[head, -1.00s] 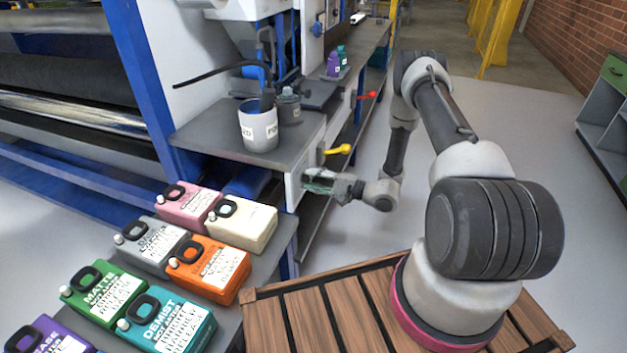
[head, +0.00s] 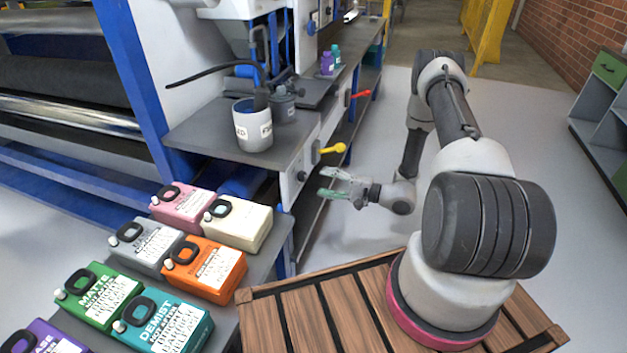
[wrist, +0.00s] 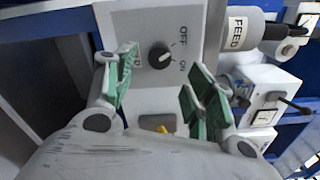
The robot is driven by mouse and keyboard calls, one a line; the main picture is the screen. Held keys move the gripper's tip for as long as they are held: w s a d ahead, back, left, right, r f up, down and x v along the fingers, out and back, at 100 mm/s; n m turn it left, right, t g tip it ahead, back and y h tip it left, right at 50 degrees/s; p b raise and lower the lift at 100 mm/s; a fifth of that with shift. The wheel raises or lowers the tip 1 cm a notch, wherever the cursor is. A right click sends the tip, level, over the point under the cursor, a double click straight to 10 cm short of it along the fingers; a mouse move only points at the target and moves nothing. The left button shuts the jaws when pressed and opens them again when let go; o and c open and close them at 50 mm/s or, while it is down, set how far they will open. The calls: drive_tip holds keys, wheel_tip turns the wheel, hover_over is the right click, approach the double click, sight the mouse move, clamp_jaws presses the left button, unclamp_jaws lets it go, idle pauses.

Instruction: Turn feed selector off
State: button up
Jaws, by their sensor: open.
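The feed selector is a round black knob (wrist: 159,55) on a pale grey panel (wrist: 130,22), with OFF and ON printed beside it in the wrist view. A pale mark on the knob seems to point towards ON, but it is small. In the head view the knob (head: 301,176) is a dark spot on the panel's front. My gripper (head: 326,183) is open and empty in front of the panel, apart from the knob. In the wrist view its green-padded fingers (wrist: 160,88) stand on either side below the knob. The left finger partly hides a label.
A yellow lever (head: 333,148) sticks out near the knob, and a red lever (head: 361,93) is farther back. A labelled cup (head: 253,128) stands on the shelf above. Several coloured jugs (head: 217,268) stand at front left. The floor right of the panel is clear.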

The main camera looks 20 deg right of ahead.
drive_tip(key=shift+v, duration=2.8)
